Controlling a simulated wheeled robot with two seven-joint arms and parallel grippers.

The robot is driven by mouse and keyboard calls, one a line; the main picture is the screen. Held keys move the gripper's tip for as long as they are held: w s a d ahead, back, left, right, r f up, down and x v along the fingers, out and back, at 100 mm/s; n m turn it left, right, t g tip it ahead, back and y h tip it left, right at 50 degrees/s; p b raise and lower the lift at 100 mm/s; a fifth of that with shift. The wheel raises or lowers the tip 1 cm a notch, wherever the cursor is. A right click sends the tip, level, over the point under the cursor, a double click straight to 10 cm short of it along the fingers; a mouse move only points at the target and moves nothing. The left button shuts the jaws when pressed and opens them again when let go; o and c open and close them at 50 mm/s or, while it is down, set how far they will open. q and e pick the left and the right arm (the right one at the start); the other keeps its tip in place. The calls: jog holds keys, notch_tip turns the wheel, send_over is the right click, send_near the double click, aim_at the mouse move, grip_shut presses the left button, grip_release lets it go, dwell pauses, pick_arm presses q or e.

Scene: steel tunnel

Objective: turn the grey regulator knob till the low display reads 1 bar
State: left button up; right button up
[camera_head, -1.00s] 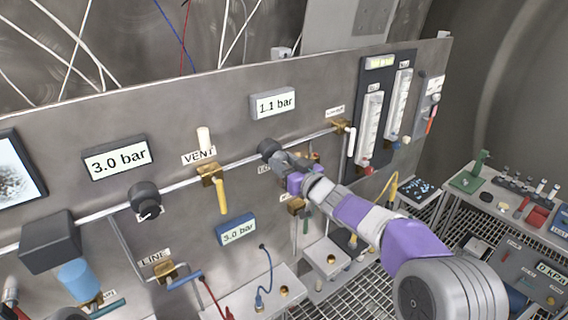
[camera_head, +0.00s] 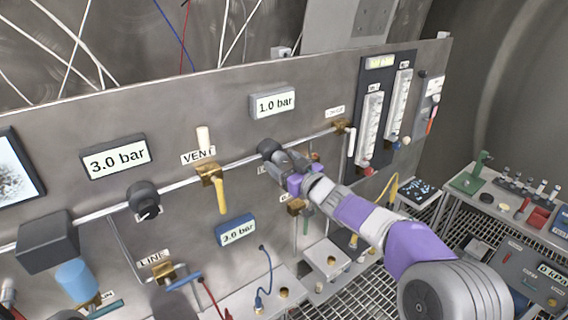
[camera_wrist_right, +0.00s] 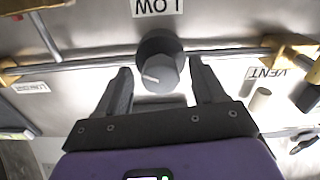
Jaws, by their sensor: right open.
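The grey regulator knob (camera_head: 268,150) sits on the pipe across the steel panel. In the right wrist view the knob (camera_wrist_right: 160,72) has a pale pointer mark, and an upside-down LOW label (camera_wrist_right: 158,6) is beside it. The display above it (camera_head: 273,102) reads 1.0 bar. My right gripper (camera_head: 283,160) is at the knob; in the right wrist view its two fingers (camera_wrist_right: 160,80) are open, one on each side of the knob with gaps showing. My left gripper is not in view.
Another dark knob (camera_head: 145,198) sits further left, below a 3.0 bar display (camera_head: 115,157). A brass VENT valve with a yellow handle (camera_head: 221,196) is left of my gripper. A blue display (camera_head: 237,231) reads 3.0 bar. A brass valve (camera_head: 343,126) is to the right.

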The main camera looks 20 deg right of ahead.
jog(key=v, duration=0.7)
jog(key=shift+s+b, duration=0.25)
jog(key=shift+b, duration=0.15)
jog(key=s+a+f+m+g+h+b, duration=0.1)
jog(key=a+f+g, duration=0.1)
jog(key=f, duration=1)
jog(key=s+a+f+m+g+h+b, duration=0.1)
jog(key=f+m+g, duration=0.15)
jog(key=f, duration=0.95)
jog(key=s+a+f+m+g+b, duration=0.1)
jog(key=s+a+f+g, duration=0.15)
jog(key=f, duration=0.95)
jog(key=s+a+f+m+g+b, duration=0.1)
jog(key=s+a+f+g, duration=0.1)
jog(key=s+f, duration=0.6)
jog(key=s+a+f+m+g, duration=0.1)
jog(key=s+a+f+g, duration=0.1)
jog(key=s+f+g, duration=0.2)
jog(key=s+a+f+m+g+b, duration=0.1)
jog(key=s+a+f+g, duration=0.1)
jog(key=s+f, duration=0.9)
jog(key=shift+s+f+g+b, duration=0.35)
jog(key=shift+s+g, duration=0.45)
jog(key=shift+s, duration=0.25)
jog(key=shift+a, duration=0.1)
